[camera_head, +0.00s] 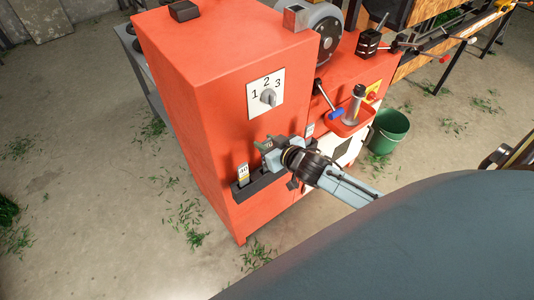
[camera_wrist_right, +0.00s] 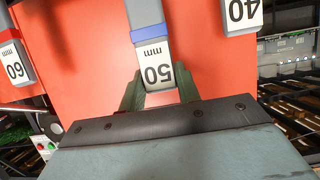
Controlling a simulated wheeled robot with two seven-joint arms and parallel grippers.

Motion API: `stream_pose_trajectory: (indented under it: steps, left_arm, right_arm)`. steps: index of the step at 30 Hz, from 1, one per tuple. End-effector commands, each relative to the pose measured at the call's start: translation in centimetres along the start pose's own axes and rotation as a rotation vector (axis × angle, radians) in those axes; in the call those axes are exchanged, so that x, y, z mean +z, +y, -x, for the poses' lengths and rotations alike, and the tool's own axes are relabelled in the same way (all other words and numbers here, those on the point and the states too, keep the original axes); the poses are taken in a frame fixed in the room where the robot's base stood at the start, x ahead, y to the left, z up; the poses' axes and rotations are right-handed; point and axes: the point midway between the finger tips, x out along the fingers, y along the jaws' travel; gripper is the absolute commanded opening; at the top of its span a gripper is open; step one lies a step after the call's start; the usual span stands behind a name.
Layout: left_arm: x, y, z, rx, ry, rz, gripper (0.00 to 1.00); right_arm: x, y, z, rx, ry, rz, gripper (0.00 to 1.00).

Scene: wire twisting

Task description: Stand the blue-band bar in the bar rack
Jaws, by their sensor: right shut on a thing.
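The blue-band bar (camera_wrist_right: 146,38) is grey with a blue band and a white "50 mm" label at its end. My right gripper (camera_wrist_right: 160,88) is shut on that labelled end, one green finger on each side. In the head view my right gripper (camera_head: 266,146) is at the front of the red machine, above the dark bar rack (camera_head: 262,186). The wrist and fingers hide most of the bar there, so I cannot tell whether its lower end is in a slot. My left gripper is not in view.
A "40" bar (camera_head: 243,173) stands in the rack's left part; it also shows in the wrist view (camera_wrist_right: 243,14). A "60" bar (camera_wrist_right: 14,64) is on the other side of the held bar. A numbered dial (camera_head: 267,97) is above; a red tray (camera_head: 350,123) is to the right.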

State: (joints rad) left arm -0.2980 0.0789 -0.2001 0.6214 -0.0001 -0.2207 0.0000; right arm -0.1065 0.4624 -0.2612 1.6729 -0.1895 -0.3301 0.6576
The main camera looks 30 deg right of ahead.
Motion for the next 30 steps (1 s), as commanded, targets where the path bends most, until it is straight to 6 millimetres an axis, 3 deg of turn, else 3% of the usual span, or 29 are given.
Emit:
stream_pose_trajectory:
  steps: [9,22,23,27,30]
  left_arm:
    - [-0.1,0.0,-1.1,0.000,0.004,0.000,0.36]
    - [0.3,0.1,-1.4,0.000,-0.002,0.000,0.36]
    - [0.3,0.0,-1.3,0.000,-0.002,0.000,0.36]
    - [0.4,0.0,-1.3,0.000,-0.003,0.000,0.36]
    - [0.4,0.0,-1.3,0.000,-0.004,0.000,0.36]
  right_arm:
    - [3.4,0.0,-1.5,0.000,0.003,-0.001,0.00]
    - [3.9,-0.1,-1.7,-0.001,0.004,0.000,0.00]
    - [4.0,0.0,-1.7,0.000,0.000,0.000,0.35]
    - [4.0,0.0,-1.6,0.000,0.000,0.000,0.53]
    - [4.0,-0.1,-1.6,0.000,0.000,0.000,0.54]
